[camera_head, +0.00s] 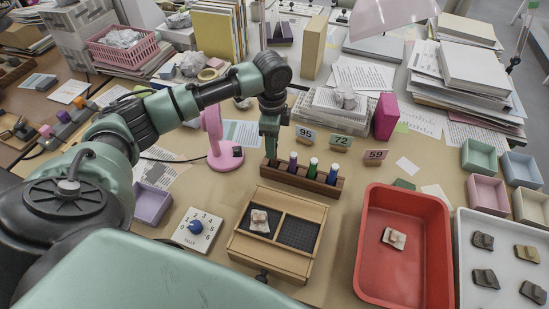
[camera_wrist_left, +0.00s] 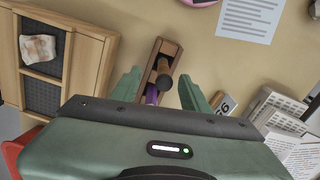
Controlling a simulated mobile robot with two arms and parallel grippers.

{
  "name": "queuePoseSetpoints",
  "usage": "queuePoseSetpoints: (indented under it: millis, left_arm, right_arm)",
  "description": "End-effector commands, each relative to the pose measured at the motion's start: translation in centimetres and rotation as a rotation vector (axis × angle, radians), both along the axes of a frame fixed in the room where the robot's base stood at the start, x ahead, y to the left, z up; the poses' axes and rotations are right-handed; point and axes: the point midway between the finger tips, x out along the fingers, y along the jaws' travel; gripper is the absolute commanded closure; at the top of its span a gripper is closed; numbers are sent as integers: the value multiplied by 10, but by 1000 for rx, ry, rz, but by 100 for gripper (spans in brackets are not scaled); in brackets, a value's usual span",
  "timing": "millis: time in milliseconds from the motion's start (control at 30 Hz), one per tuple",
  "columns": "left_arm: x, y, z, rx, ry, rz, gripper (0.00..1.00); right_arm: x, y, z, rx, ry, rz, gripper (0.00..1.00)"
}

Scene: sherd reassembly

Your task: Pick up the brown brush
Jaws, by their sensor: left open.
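A wooden rack (camera_head: 302,181) stands at the middle of the table and holds several upright tools, including purple, green and blue ones. My left gripper (camera_head: 269,146) points down over the rack's left end. In the left wrist view, the brown brush (camera_wrist_left: 165,67) stands in the rack (camera_wrist_left: 150,59) with its dark round end toward the camera. There my left gripper (camera_wrist_left: 161,92) is open, with one finger on each side of the brush line. In the head view the gripper largely hides the brown brush. My right gripper is not in view.
A pink lamp-like stand (camera_head: 223,150) is left of the rack. A wooden box with dark mesh compartments (camera_head: 300,232) is in front, holding a sherd. A red tray (camera_head: 378,268) lies to the right. Number cards (camera_head: 341,142) stand behind the rack.

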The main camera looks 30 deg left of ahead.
Motion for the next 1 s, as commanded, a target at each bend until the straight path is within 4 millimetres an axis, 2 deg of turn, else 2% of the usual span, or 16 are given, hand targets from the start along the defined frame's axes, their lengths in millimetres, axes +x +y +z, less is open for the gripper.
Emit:
queuePoseSetpoints:
  millis: [133,300,600,767,1000]
  left_arm:
    - [4,0,-20,1,3,1,54]
    - [5,0,-43,1,0,0,54]
    - [5,0,-48,1,-3,-1,54]
    - [5,0,-48,1,-3,-1,99]
    - [5,0,-48,1,-3,-1,100]
  right_arm:
    - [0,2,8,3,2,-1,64]
    - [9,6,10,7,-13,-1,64]
    - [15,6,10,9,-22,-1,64]
    - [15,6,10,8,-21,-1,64]
    - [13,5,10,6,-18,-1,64]
